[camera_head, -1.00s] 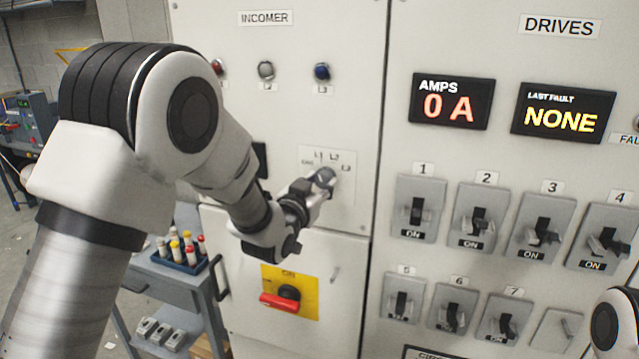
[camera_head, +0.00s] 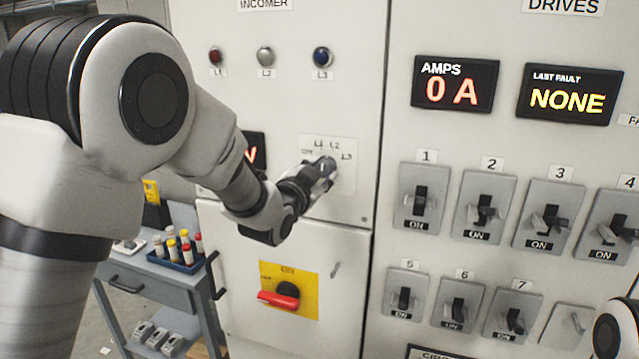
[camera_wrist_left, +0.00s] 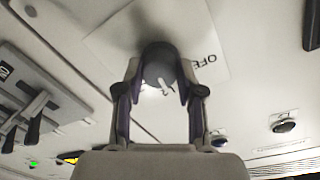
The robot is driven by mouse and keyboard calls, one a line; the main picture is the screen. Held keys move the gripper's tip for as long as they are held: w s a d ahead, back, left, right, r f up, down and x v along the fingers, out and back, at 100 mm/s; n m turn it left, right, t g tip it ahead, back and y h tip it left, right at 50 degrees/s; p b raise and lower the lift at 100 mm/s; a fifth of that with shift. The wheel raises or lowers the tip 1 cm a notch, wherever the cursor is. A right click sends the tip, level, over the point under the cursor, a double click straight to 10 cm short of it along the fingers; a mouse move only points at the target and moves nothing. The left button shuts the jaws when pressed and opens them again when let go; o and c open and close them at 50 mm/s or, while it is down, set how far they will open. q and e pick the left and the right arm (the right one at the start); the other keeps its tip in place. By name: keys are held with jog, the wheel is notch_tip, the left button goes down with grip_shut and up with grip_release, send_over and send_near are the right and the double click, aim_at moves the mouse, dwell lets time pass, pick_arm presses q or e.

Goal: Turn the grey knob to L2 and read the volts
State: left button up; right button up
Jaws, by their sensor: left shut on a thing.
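The grey knob (camera_head: 327,166) sits on a pale plate (camera_head: 345,186) on the INCOMER door, with labels L1, L2 and L3 around it. My left gripper (camera_head: 318,178) is shut on the knob. In the left wrist view the two fingers (camera_wrist_left: 160,82) press on either side of the dark round knob (camera_wrist_left: 158,58), which has a white pointer mark. The word OFF shows beside it there. I cannot tell for sure which label the pointer faces. The volts display (camera_head: 260,150) is mostly hidden behind my left arm; only a red "V" shows. My right gripper is out of view.
Red, white and blue lamps (camera_head: 321,57) sit above the knob. A red-handled switch on a yellow plate (camera_head: 306,301) is below. Breaker switches (camera_head: 420,200) and displays (camera_head: 455,84) fill the DRIVES panel. A grey cart (camera_head: 150,287) stands lower left.

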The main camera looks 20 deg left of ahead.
pick_arm(q)
jog(key=shift+m+b, duration=0.9)
jog(key=shift+m, duration=0.3)
jog(key=shift+r, duration=0.1)
jog(key=o, duration=1.1)
jog(key=shift+o, duration=0.2)
jog(key=s, duration=1.1)
jog(key=shift+s+a+r, duration=0.15)
jog(key=shift+s+a, duration=0.25)
jog(key=shift+a, duration=0.05)
